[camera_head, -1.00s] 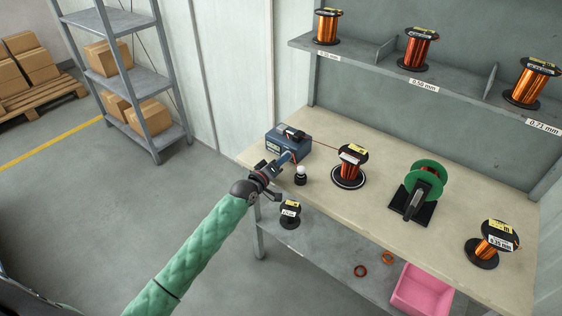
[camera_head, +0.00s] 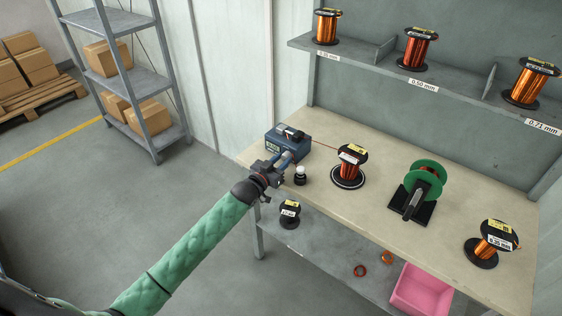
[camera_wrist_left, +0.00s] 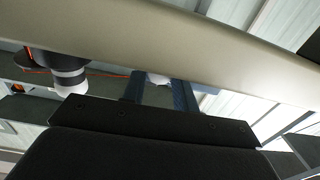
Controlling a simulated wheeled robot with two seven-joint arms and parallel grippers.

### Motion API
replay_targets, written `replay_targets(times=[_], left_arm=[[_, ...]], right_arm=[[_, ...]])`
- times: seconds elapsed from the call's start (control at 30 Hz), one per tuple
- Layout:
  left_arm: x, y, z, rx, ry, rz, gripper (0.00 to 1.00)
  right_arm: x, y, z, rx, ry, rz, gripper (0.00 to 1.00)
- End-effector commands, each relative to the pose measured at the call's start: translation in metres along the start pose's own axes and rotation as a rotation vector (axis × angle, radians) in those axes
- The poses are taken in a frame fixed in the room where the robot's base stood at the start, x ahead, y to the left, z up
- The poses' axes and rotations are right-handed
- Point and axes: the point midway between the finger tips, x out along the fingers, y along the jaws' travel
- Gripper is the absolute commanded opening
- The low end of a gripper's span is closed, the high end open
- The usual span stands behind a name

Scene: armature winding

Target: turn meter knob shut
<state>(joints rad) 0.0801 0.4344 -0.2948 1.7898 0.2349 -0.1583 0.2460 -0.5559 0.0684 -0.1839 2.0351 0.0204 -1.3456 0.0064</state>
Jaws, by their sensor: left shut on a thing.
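The blue meter box (camera_head: 281,147) stands at the table's back left corner, with a dark part on top. My left gripper (camera_head: 289,157) is at the front of the meter, its two blue fingers side by side. In the left wrist view the fingers (camera_wrist_left: 159,92) close around a small pale piece (camera_wrist_left: 159,78), which looks like the meter knob. The knob is mostly hidden in the head view, so its angle cannot be told. My right gripper is not in view.
An orange-red wire runs from the meter to a copper spool (camera_head: 351,163). A green reel (camera_head: 424,180) stands further right. A black spool (camera_head: 290,214) sits on the lower shelf.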

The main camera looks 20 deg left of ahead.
Motion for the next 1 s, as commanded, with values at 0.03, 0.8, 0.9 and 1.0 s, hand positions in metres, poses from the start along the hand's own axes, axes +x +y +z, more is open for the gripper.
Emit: replay_targets(times=[0.03,0.8,0.9,1.0], left_arm=[[-0.0006,0.0006,0.003,0.025,-0.004,0.0,0.06],[-0.0007,0.0008,0.0033,0.142,-0.002,0.0,0.06],[-0.0007,0.0007,0.0032,0.142,-0.002,0.0,0.39],[-0.0005,0.0006,0.0024,0.142,0.0,0.0,0.51]], right_arm=[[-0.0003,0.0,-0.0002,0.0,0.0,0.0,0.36],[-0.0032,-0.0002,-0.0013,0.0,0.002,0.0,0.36],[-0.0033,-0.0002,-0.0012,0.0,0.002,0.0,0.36],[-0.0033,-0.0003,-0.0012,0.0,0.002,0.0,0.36]])
